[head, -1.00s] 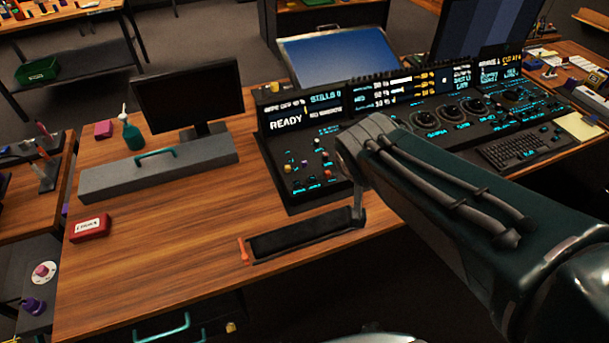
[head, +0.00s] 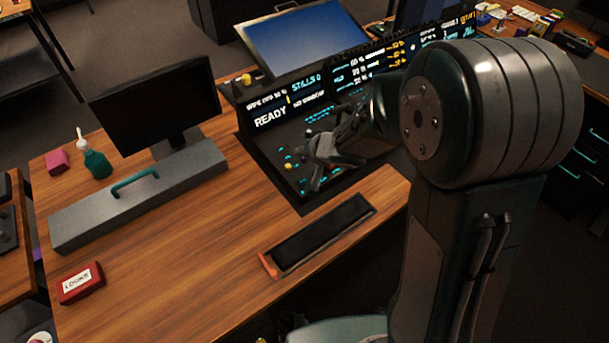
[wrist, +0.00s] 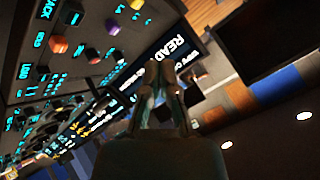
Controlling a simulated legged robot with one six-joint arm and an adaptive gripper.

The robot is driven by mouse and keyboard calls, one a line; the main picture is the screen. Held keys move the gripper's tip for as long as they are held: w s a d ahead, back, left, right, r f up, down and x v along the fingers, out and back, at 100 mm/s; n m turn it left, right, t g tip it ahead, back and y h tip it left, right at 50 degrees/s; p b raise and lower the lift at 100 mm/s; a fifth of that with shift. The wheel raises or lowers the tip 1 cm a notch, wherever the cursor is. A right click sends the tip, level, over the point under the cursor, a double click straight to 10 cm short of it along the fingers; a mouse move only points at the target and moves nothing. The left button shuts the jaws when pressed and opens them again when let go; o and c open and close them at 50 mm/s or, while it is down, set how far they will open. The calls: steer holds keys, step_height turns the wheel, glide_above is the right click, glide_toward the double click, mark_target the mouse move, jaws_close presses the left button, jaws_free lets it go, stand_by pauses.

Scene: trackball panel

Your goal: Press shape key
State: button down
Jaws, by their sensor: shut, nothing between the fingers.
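The black control panel (head: 262,150) stands on the wooden desk with a lit display (head: 288,113) reading READY. Its left section carries small coloured knobs and cyan-lit keys. My gripper (head: 320,178) is over the front of this left section, shut and empty, and hides part of it. In the wrist view my gripper's fingers (wrist: 160,74) are together, with the panel (wrist: 32,62) tilted at the left. An orange knob (wrist: 58,44) and a purple knob (wrist: 113,26) show there. I cannot tell which key is the shape key, nor whether the fingers touch the panel.
A black tray (head: 318,236) with an orange end lies in front of the panel. A monitor (head: 155,105), a grey bar with a teal handle (head: 140,195), a green bottle (head: 97,163) and a red box (head: 81,283) are to the left. Desk between them is clear.

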mark_target(303, 182)
steer(key=f, duration=0.8)
steer(key=shift+d+f, duration=0.2)
steer(key=shift+d, duration=0.05)
steer(key=shift+a+f, duration=0.2)
steer(key=shift+f, duration=0.1)
steer(key=shift+d, duration=0.15)
stand_by(0.3)
steer(key=shift+f, duration=0.15)
stand_by(0.8)
steer(key=shift+f, duration=0.2)
